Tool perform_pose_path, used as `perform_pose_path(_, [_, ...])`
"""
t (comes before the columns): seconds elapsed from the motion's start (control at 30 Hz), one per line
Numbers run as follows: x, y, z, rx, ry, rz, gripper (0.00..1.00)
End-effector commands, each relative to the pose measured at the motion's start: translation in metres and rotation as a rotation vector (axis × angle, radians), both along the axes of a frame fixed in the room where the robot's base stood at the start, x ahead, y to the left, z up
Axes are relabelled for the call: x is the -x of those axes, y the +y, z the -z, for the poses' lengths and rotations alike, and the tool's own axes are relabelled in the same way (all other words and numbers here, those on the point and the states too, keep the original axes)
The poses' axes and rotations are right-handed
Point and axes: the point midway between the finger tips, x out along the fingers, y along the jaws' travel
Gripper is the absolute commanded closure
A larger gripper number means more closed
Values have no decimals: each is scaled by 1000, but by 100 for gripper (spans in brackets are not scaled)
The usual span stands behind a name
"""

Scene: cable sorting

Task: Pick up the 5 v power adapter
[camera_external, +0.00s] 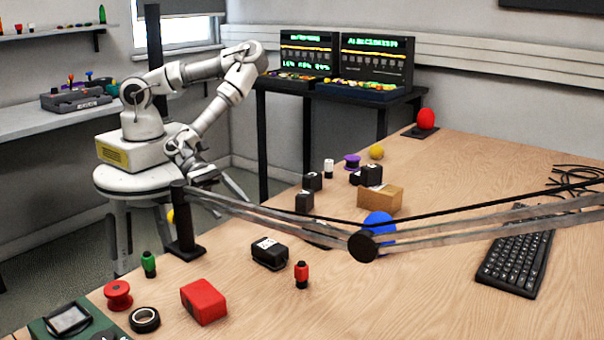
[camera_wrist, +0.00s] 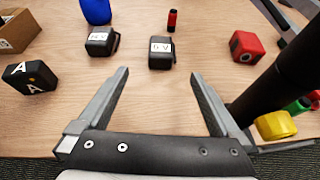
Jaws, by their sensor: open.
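A black power adapter (camera_wrist: 160,53) with a white label lies on the table, centred ahead of my gripper in the wrist view. Its label seems to end in V, but the number is too blurred to read surely. It also shows in the external view (camera_external: 269,254). A second black adapter (camera_wrist: 102,42) with a blurred white label lies to its left. My gripper (camera_wrist: 159,73) is open and empty. The centred adapter lies beyond the fingertips, between their lines, apart from them. In the external view my gripper (camera_external: 232,187) is at the table's near edge, partly hidden by a lamp arm.
A black box marked A (camera_wrist: 30,77) lies left, a red box (camera_wrist: 245,46) right. A red cylinder (camera_wrist: 172,20) stands behind the adapter. A black post (camera_wrist: 283,75) rises close on the right, beside a yellow object (camera_wrist: 275,125). The lamp arm (camera_external: 460,232) crosses above the table.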

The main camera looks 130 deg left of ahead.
Motion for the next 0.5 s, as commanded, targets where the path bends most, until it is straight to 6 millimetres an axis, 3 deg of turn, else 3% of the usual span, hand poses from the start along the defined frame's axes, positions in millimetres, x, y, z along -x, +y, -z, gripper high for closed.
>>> perform_pose_path(0.5, [-18,1,11,29,-9,-30,0])
